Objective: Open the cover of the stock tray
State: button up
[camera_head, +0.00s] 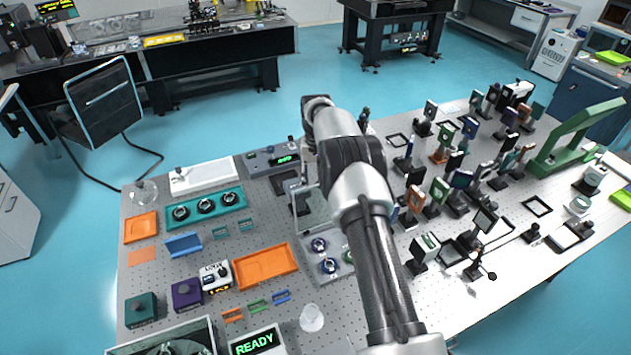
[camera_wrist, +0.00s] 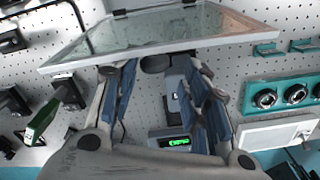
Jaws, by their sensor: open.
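The stock tray (camera_head: 343,270) is a grey tray holding ringed optics, partly hidden behind my arm in the head view. Its clear, pale-framed cover (camera_head: 311,207) stands raised at the tray's far side. In the wrist view the cover (camera_wrist: 160,36) spans the top as a tilted glass panel. My gripper (camera_wrist: 156,76) is open, with its blue-padded fingers apart just below the cover's near edge. A dark rounded piece shows between the fingertips; I cannot tell whether it belongs to the cover. Contact with the cover is unclear. The arm largely hides the gripper in the head view.
A device with a green display (camera_wrist: 170,141) lies beyond the fingers. A teal tray of ringed optics (camera_head: 205,208) and an orange tray (camera_head: 265,266) lie to the left. Many upright optic mounts (camera_head: 437,195) crowd the table right of my arm.

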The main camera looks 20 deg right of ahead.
notch_tip(320, 180, up, 11)
jog(key=shift+r, duration=0.15)
jog(key=shift+s+a, duration=0.1)
dwell(0.5)
